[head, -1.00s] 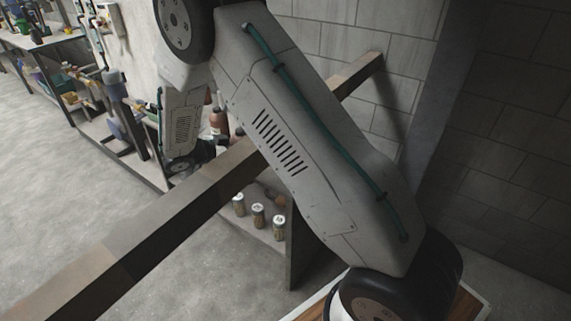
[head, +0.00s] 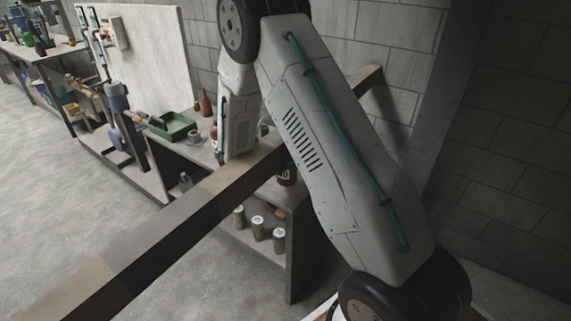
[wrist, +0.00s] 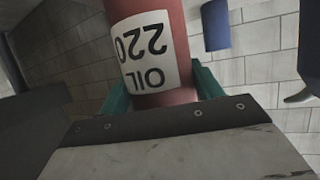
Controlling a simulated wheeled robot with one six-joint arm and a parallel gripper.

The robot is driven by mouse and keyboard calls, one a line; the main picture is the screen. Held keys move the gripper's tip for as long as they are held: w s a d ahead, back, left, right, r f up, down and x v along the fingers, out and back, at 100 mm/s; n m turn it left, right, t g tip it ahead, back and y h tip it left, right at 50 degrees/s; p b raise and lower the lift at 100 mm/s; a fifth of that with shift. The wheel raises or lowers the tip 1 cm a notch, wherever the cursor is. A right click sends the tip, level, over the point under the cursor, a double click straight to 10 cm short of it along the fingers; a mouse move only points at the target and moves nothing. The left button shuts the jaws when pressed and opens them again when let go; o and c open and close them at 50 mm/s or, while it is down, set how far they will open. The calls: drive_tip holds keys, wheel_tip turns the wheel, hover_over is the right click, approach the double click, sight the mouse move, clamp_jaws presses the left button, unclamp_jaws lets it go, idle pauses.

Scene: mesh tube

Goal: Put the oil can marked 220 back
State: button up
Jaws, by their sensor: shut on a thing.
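In the wrist view, a red oil can (wrist: 140,92) with a white label reading OIL 220, upside down in the picture, sits between the green fingers of my gripper (wrist: 163,88). My gripper is shut on it. The can's far end runs out of the top of that view. In the head view my gripper is hidden behind the wooden beam and my arm.
A thick wooden beam (head: 180,215) slants across the head view in front of the bench. Three tins (head: 258,227) stand on a low shelf behind it. A green tray (head: 173,127) and a red-brown bottle (head: 205,104) are on the bench. A block wall (head: 390,50) stands behind.

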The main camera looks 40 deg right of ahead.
drive_tip(key=shift+f, duration=0.8)
drive_tip(key=shift+f, duration=0.2)
drive_tip(key=o, duration=1.1)
